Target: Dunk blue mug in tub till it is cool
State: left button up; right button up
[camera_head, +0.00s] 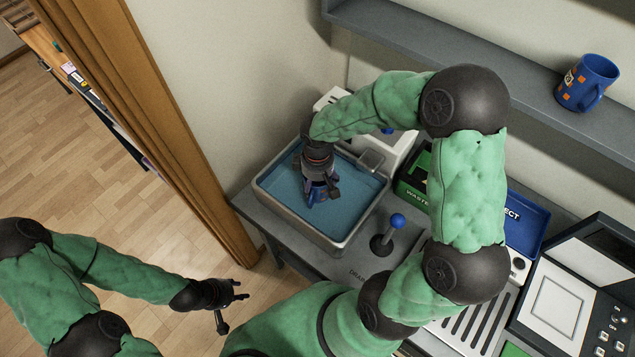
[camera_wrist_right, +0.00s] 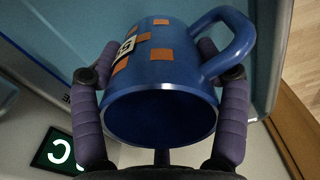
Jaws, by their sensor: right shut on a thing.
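My right gripper (camera_head: 319,190) is over the tub (camera_head: 300,225), pointing down at the blue water (camera_head: 353,212). It is shut on a blue mug (camera_wrist_right: 165,80) with orange squares and a pale label. In the right wrist view the mug lies between the two purple-grey fingers, its handle (camera_wrist_right: 238,45) at upper right. In the head view the gripper hides most of the mug; how deep it sits in the water cannot be told. My left gripper (camera_head: 240,305) is open and empty, in front of the counter and over the floor.
Another blue mug (camera_head: 587,83) with orange squares stands on the wall shelf (camera_head: 440,55). A blue-knobbed drain lever (camera_head: 390,232) stands beside the tub. The green waste bin (camera_head: 413,178), blue bin (camera_head: 527,222) and a control panel (camera_head: 600,320) are further right, partly behind my right arm.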

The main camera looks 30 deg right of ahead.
notch_tip(320, 180, up, 6)
jog(key=p, duration=0.4)
dwell(0.3)
